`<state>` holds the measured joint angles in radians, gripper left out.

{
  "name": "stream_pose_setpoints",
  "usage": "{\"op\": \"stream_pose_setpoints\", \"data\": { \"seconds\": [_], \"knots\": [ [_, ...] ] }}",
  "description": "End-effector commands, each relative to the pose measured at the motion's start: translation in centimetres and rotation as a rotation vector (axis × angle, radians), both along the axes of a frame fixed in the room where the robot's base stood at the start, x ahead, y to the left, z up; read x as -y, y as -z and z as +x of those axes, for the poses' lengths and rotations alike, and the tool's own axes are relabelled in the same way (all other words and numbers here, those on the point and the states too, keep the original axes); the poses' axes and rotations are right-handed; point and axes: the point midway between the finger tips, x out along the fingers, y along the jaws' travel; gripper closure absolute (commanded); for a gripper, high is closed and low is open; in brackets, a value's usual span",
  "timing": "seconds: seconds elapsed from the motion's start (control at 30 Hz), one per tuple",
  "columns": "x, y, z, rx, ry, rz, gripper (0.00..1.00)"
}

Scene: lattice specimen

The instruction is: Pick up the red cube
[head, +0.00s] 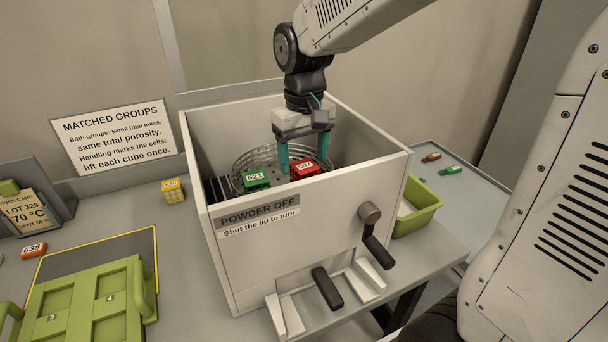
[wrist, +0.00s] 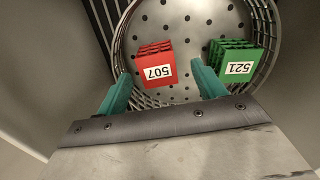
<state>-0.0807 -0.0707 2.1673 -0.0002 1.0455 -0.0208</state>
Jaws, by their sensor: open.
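The red cube (head: 306,169), a lattice block labelled 507, sits in a round wire basket (head: 240,160) inside an open grey box (head: 313,238). In the wrist view the red cube (wrist: 155,64) lies on the perforated basket floor, ahead of and between the two green fingertips. My gripper (head: 304,155) is open and reaches down into the box over the basket. Whether a finger touches the cube is unclear.
A green cube (head: 256,178), labelled 521, sits in the basket to the left of the red cube. The box walls surround the gripper closely. A yellow cube (head: 174,190) and a green case (head: 90,305) are left of the box. A green tray (head: 424,205) is right.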

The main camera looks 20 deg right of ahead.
Motion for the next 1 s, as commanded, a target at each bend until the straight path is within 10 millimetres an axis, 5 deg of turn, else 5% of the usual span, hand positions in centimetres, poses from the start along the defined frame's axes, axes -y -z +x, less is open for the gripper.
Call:
{"op": "stream_pose_setpoints", "data": {
  "seconds": [0.23, 0.5, 0.53, 0.7, 1.0],
  "knots": [
    [0.3, 3.5, -0.3, -0.002, 0.0, 0.0, 0.31],
    [0.3, 3.8, -0.2, 0.0, 0.001, 0.0, 0.31],
    [0.3, 3.8, -0.2, 0.0, 0.001, 0.0, 0.34],
    [0.3, 3.8, -0.2, 0.0, 0.001, 0.0, 0.79],
    [0.3, 3.6, -0.2, 0.001, 0.001, 0.0, 0.79]
  ]
}}
